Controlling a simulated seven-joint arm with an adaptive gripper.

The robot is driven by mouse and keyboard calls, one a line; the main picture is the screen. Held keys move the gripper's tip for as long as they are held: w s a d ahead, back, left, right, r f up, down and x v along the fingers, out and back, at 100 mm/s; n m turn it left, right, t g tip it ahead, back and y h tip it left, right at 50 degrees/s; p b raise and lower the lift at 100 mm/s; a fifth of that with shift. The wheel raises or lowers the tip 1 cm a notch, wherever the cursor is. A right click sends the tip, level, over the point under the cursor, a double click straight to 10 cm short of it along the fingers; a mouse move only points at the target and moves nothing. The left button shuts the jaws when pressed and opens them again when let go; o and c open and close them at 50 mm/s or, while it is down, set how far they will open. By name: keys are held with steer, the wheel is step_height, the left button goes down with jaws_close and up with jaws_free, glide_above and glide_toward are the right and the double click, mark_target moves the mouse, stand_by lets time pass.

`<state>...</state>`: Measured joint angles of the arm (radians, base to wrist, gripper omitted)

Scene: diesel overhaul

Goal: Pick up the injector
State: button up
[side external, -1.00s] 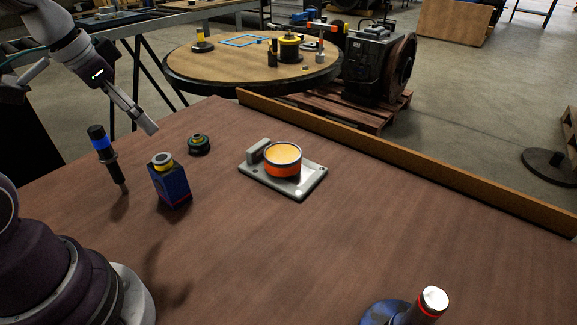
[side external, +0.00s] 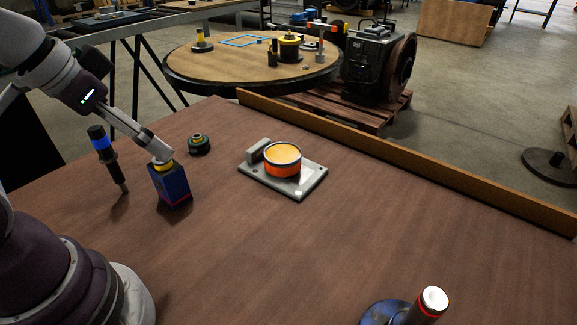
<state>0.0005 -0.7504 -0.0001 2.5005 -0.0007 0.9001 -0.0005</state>
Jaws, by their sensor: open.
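The injector (side external: 107,158) appears to be the slim black part with a blue band, standing slightly tilted, tip down, at the left of the table. My gripper (side external: 164,154) is open, to the right of the injector and apart from it. Its fingers point down to the right and overlap the top of a dark blue block (side external: 171,187) with a yellow ring. Whether they touch the block, and what lies between them, I cannot tell.
A small dark round part (side external: 199,146) sits just right of the fingers. A red-banded cylinder (side external: 430,304) stands at the front right. A wooden rail (side external: 400,157) edges the table (side external: 330,240); its middle is clear.

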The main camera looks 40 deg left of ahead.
stand_by(0.3)
steer(key=c, duration=0.7)
steer(key=n+g+y, duration=0.3)
steer(key=n, duration=0.7)
glide_toward(103, 142)
steer(key=shift+y, duration=0.3)
steer(key=x, duration=1.1)
steer(key=shift+w+a+f, duration=0.1)
steer(key=shift+w+a, duration=0.05)
steer(key=shift+a, duration=0.35)
